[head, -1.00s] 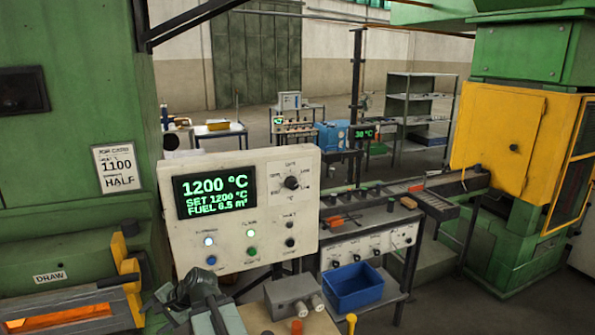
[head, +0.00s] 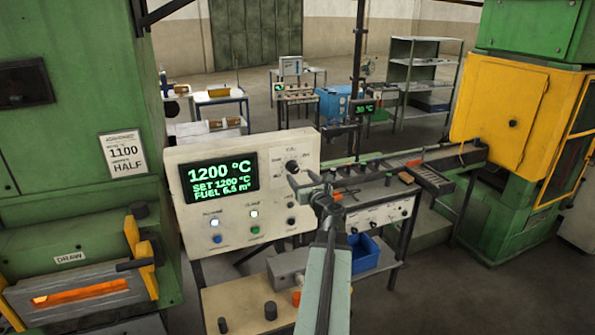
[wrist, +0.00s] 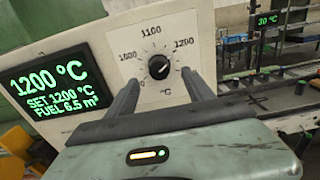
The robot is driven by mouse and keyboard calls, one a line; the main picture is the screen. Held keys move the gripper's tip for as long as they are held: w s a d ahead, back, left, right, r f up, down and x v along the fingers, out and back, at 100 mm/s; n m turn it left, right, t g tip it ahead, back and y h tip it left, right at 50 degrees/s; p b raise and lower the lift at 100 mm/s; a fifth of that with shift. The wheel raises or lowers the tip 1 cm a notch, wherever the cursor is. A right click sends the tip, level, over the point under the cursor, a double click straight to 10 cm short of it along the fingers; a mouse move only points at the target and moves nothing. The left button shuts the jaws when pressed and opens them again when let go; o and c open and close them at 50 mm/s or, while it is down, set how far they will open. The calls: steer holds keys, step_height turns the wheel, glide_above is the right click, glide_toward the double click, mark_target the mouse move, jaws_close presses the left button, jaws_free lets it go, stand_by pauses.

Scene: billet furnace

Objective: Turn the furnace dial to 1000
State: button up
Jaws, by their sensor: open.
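The furnace dial (wrist: 159,67) is a round black knob on the cream control panel (head: 270,230). Its white mark points up and right, towards the 1200 label. Labels 1000, 1100 and 1200 run around it from left to right. In the head view the dial (head: 292,167) sits at the panel's upper right. The green display (head: 222,178) reads 1200 °C, SET 1200 °C. My gripper (wrist: 160,85) is open and empty, facing the panel. Its two fingers appear on either side of the dial, below its centre. I cannot tell whether they touch the panel. In the head view my gripper (head: 308,182) partly covers the area below the dial.
A card (head: 122,154) on the green furnace reads 1100 and HALF. The glowing draw slot (head: 80,292) is at lower left. Lamps and buttons (head: 215,238) sit low on the panel. A bench (head: 375,215) and blue bin (head: 365,252) stand to the right.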

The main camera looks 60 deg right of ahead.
mark_target(295, 170)
steer(key=x, duration=0.5)
steer(key=shift+w+d, duration=0.15)
jaws_close()
steer(key=shift+r, duration=0.1)
